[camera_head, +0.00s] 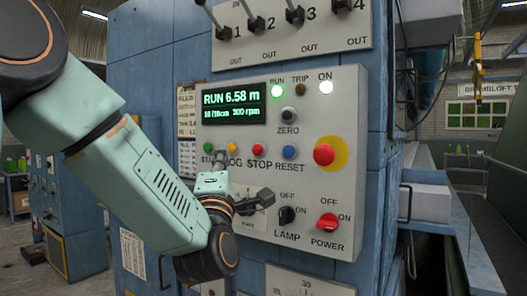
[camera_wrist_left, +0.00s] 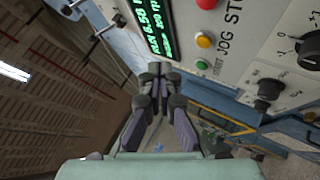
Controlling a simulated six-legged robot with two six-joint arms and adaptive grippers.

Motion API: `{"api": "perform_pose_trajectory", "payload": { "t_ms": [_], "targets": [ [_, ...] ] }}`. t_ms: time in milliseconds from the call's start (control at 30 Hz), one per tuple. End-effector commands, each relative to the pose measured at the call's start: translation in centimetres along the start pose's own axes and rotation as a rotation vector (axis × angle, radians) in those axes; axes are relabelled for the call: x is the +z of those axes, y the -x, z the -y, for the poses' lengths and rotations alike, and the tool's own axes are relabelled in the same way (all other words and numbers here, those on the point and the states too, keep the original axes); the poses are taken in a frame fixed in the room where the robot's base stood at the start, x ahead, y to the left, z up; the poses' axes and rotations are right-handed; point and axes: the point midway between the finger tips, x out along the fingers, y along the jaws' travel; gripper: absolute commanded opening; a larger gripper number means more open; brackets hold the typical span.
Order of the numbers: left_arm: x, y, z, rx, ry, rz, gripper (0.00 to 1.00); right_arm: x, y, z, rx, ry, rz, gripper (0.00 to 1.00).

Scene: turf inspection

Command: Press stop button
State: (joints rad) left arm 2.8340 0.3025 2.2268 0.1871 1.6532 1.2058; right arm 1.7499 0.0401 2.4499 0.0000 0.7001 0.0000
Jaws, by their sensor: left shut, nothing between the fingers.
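The stop button (camera_head: 259,150) is a small red round button on the grey control panel (camera_head: 345,95), above the label STOP. It sits between the yellow JOG button (camera_head: 232,148) and the blue RESET button (camera_head: 290,152). In the wrist view the red stop button (camera_wrist_left: 207,3) is cut by the top edge. My right gripper is out of view.
A red mushroom button (camera_head: 324,154) on a yellow disc is at the panel's right. The display (camera_head: 234,103) reads RUN 6.58 m, and the green RUN lamp (camera_head: 277,91) is lit. LAMP (camera_head: 286,216) and POWER (camera_head: 328,222) switches sit below. Levers (camera_head: 268,24) stand above.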

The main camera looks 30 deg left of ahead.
Motion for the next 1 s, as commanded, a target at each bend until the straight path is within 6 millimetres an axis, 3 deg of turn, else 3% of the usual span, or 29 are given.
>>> {"api": "perform_pose_trajectory", "payload": {
  "t_ms": [467, 1000],
  "targets": [
    [0.2, -0.2, 0.1, -0.001, 0.021, 0.003, 0.00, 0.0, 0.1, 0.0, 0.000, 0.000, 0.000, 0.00],
    [3.8, -4.3, 3.1, -0.001, 0.019, 0.006, 0.00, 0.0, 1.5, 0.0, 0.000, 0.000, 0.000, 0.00]
  ]
}}
